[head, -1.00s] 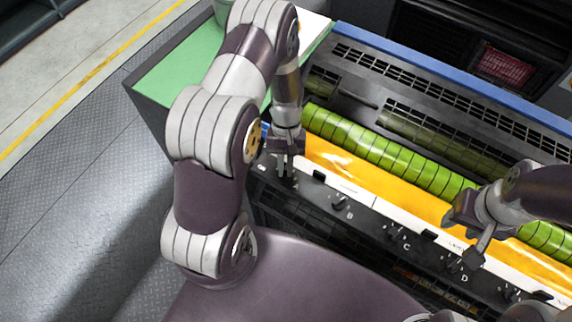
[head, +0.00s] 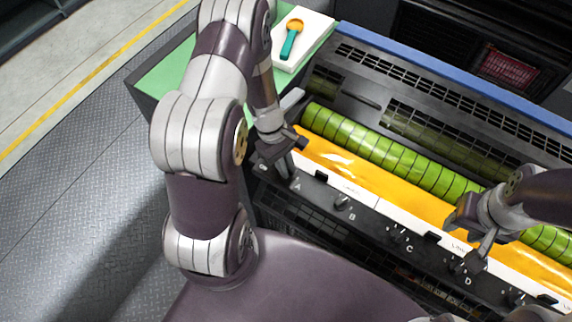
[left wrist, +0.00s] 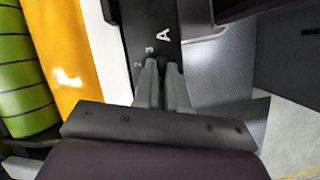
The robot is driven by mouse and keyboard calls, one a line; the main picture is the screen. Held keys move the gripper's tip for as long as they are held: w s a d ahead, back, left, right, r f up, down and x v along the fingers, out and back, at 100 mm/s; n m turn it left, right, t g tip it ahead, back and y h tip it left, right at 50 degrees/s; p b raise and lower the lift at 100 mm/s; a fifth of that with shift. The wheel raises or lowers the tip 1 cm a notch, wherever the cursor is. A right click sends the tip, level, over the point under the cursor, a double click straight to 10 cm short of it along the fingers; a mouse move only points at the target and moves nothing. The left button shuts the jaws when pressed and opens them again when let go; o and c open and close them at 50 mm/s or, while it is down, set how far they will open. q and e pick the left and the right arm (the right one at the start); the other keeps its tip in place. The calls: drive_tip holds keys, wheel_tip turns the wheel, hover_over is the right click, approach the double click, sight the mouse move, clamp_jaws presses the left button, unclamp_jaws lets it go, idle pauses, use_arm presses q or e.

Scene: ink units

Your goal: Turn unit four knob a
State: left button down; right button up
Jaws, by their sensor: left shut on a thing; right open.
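My left gripper (head: 284,168) is at the far left end of the black knob strip (head: 322,193), beside the white letter A. In the left wrist view the fingers of my left gripper (left wrist: 165,82) are closed together on knob A (left wrist: 171,68), just below the letter A and small figures. The fingers hide most of the knob, so I cannot tell exactly where it points. Knob B (head: 340,201) stands free further right. My right gripper (head: 477,247) is open and empty above the strip near the letter D.
A yellow-orange ink tray (head: 345,167) and a green roller (head: 385,150) run behind the strip. A green side table (head: 165,80) at upper left bears a white board (head: 310,40) with a teal-and-orange tool (head: 292,40). Open floor lies at left.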

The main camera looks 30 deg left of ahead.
use_arm(q)
drive_tip(key=shift+n, duration=0.4)
drive_tip(key=c, duration=1.2)
unclamp_jaws()
drive_tip(key=b+v, duration=0.2)
drive_tip(key=v, duration=1)
drive_tip(key=shift+s+a+r, duration=0.1)
drive_tip(key=shift+a+r, duration=0.05)
drive_tip(key=shift+r, duration=0.2)
